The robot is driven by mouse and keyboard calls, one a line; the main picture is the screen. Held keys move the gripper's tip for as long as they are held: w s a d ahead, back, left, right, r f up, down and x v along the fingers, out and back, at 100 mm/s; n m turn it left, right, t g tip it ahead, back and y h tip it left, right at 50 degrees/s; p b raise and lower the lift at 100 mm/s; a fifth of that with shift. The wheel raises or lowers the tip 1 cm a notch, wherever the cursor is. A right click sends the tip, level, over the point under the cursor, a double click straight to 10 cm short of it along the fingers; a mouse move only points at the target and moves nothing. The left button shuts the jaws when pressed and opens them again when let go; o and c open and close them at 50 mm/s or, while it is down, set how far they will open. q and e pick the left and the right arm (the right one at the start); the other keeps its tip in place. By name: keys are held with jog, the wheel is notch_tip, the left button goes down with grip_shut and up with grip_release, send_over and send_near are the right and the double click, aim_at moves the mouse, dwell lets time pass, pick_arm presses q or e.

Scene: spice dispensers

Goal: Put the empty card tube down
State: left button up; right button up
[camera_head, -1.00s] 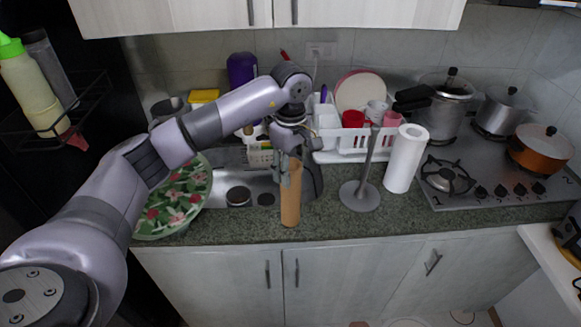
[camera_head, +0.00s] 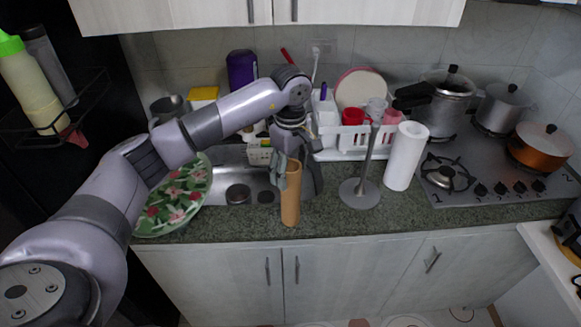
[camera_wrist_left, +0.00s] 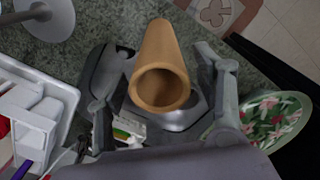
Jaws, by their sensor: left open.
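The empty card tube (camera_head: 290,196) is plain brown and stands upright on the granite counter near its front edge, in front of the sink. In the left wrist view the tube (camera_wrist_left: 160,68) shows its hollow open end facing the camera. My left gripper (camera_head: 298,180) is open around the upper part of the tube. In the left wrist view its fingers (camera_wrist_left: 158,92) stand apart on both sides of the tube, with gaps between. The tube's base seems to rest on the counter. My right gripper is not in view.
A grey paper-towel holder (camera_head: 361,194) stands right of the tube, with a white paper roll (camera_head: 406,157) beyond it. A white dish rack (camera_head: 345,154) is behind. A floral plate (camera_head: 176,200) lies left. Counter between tube and holder is clear.

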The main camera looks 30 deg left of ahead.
pick_arm(q)
jog(key=shift+r, duration=0.4)
notch_tip(320, 180, up, 12)
jog(key=b, duration=0.3)
jog(key=shift+f, duration=0.2)
